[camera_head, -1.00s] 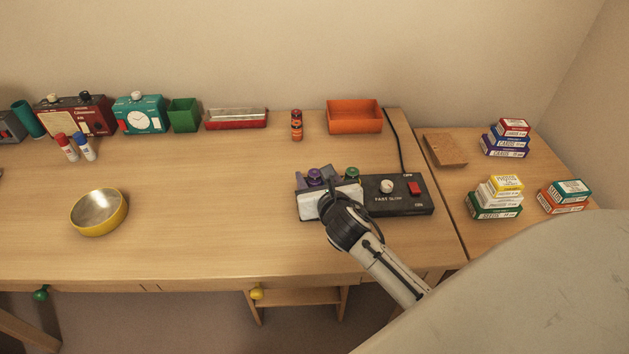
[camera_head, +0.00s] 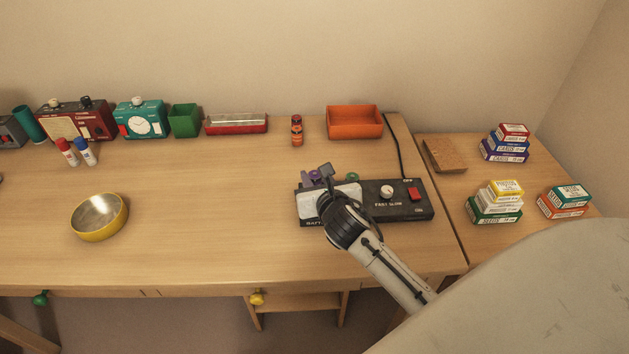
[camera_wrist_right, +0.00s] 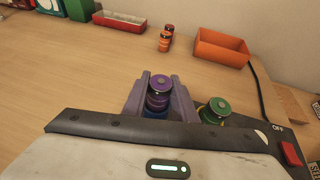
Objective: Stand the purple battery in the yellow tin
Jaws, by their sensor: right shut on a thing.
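The purple battery (camera_wrist_right: 158,92) stands upright between the fingers of my right gripper (camera_wrist_right: 160,98), which is shut on it. In the head view my right gripper (camera_head: 320,175) is at the back of the black charger (camera_head: 410,208), and its wrist hides much of the battery. I cannot tell whether the battery's lower end is still in the charger. A green battery (camera_wrist_right: 215,109) stands just right of the gripper. The yellow tin (camera_head: 101,235), round, shallow and open, sits apart on the left of the desk and looks empty. My left gripper is not in view.
An orange-and-black battery (camera_head: 297,131) stands behind the charger, near an orange bin (camera_head: 355,123). The desk between charger and tin is clear.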

